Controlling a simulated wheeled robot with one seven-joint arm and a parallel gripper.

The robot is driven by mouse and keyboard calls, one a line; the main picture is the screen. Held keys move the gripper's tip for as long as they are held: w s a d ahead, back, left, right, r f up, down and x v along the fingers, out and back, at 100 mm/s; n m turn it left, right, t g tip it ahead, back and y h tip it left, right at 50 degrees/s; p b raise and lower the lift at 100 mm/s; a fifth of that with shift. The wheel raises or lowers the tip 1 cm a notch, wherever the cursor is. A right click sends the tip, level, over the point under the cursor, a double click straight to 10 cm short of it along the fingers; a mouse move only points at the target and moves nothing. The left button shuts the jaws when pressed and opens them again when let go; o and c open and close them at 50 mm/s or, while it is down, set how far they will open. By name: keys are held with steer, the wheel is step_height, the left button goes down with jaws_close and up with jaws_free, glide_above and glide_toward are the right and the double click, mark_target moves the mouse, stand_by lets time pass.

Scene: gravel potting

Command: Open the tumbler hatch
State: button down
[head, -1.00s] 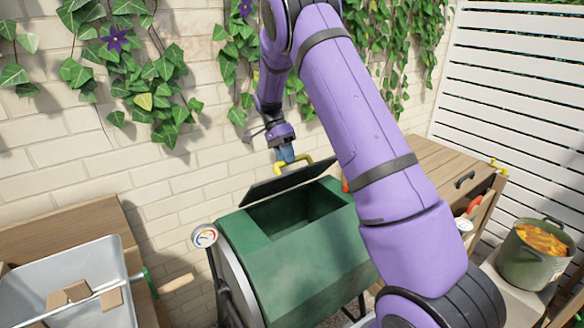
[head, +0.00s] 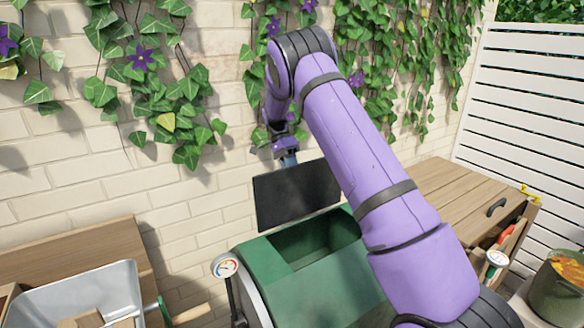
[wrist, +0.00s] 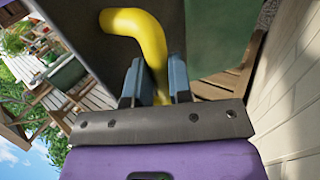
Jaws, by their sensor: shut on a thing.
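The green tumbler (head: 300,280) stands against the brick wall, its top opening showing a dark, shaded inside. Its dark hatch (head: 298,192) is swung up at the back of the opening and stands steeply raised, its underside facing the head camera. In the wrist view, my gripper (wrist: 155,80) is shut on the yellow hatch handle (wrist: 140,32), with the blue fingers on either side of the bar. In the head view my gripper (head: 289,160) is at the hatch's top edge, and the handle is hidden behind the hatch.
A dial gauge (head: 225,266) stands at the tumbler's left. A grey tray (head: 75,285) with wooden pieces is at the lower left. A wooden cabinet (head: 450,190) and a green pot (head: 560,290) are at the right. The ivy-covered brick wall is close behind my gripper.

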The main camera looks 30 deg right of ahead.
steer(key=shift+w+f, duration=0.2)
steer(key=shift+f, duration=0.3)
steer(key=c, duration=1)
jaws_free()
steer(key=shift+w, duration=0.1)
steer(key=shift+c, duration=0.2)
steer(key=shift+r, duration=0.1)
steer(key=r, duration=0.2)
steer(key=s+r, duration=0.1)
steer(key=shift+a+r, duration=0.15)
steer(key=shift+r, duration=0.2)
steer(key=s+a+r, duration=0.1)
steer(key=s+a, duration=0.2)
steer(key=s, duration=1.1)
steer(key=shift+s+r, duration=0.15)
steer(key=shift+s, duration=0.15)
